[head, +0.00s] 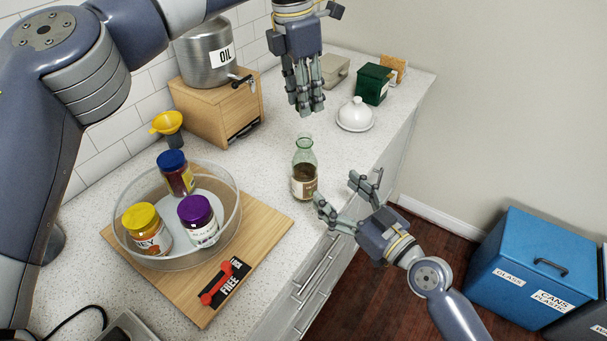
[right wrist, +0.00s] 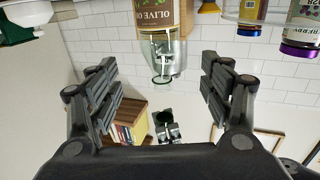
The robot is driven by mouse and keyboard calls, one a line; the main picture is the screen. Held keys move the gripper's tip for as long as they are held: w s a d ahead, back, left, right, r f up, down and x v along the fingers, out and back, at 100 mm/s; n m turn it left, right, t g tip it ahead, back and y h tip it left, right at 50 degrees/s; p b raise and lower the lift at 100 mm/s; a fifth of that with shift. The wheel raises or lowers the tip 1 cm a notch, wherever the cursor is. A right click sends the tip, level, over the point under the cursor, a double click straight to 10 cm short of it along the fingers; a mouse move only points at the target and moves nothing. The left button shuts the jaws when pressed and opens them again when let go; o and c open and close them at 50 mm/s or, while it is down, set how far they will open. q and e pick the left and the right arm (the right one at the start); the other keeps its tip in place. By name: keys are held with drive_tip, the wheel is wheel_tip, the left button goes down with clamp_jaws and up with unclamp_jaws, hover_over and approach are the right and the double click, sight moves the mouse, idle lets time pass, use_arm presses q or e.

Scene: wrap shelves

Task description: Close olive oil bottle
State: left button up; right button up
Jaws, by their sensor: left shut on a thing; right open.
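The olive oil bottle (head: 304,176) stands upright on the counter, clear green glass with a dark lower part and a label. In the right wrist view, which is upside down, its label (right wrist: 157,14) reads "OLIVE OI" and its mouth looks open. My left gripper (head: 309,108) is above the bottle, fingers pointing down, shut on a small dark piece (right wrist: 163,116), possibly the cap; the fingers mostly hide it in the head view. My right gripper (head: 336,190) is open and empty, just right of the bottle, its fingers facing it and apart from it.
A round clear bowl (head: 126,240) with several jars stands on a wooden board (head: 265,232) left of the bottle. A steel oil can (head: 204,60) on a wooden box and a white lidded dish (head: 355,116) stand behind. The counter edge is close on the right.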

sight(313, 170)
use_arm(q)
drive_tip(key=shift+w+a, duration=0.1)
use_arm(e)
drive_tip(key=x, duration=1.2)
drive_tip(key=shift+w+a, duration=0.1)
drive_tip(key=shift+c, duration=0.4)
drive_tip(key=c, duration=1.6)
use_arm(q)
drive_tip(key=shift+f, duration=2.55)
use_arm(e)
drive_tip(key=shift+o, duration=0.2)
use_arm(q)
drive_tip(key=shift+f, duration=0.85)
drive_tip(key=shift+f, duration=0.55)
